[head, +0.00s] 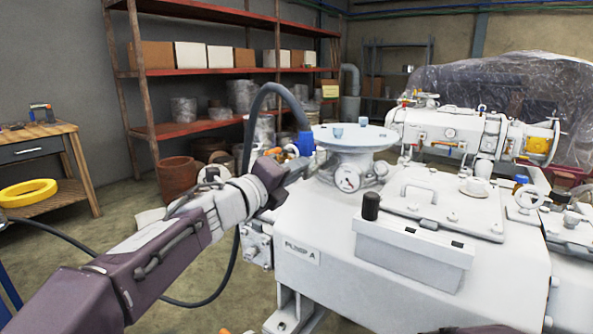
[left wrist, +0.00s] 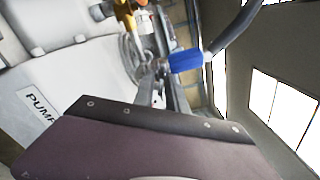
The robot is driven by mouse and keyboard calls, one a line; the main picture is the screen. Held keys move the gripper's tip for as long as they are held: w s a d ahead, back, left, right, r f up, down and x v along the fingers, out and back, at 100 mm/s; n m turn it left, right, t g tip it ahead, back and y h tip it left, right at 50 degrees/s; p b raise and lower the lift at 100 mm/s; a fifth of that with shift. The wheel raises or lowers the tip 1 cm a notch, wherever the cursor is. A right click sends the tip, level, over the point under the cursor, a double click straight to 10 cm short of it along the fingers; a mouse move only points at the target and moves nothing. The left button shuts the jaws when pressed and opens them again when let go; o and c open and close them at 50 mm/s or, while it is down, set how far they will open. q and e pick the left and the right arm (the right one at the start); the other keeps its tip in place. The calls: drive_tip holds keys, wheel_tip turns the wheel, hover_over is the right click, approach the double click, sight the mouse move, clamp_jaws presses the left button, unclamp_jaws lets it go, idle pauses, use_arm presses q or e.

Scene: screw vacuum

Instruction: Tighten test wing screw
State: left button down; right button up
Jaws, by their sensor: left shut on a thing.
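A blue hose end (left wrist: 186,60) sits right beside the fingertips; in the head view the blue part (head: 305,143) shows just behind the gripper. My right gripper is not in view.
A dark hose (head: 272,90) arches up behind my left gripper. A round flange (head: 352,136) with a gauge (head: 346,179) stands just right of it. A wooden bench (head: 45,150) is at far left and red shelves (head: 215,72) are behind. Floor left of the machine is partly clear.

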use_arm(q)
drive_tip(key=shift+f, duration=0.1)
idle(0.7)
drive_tip(key=c, duration=1.6)
unclamp_jaws()
drive_tip(key=shift+a, duration=0.1)
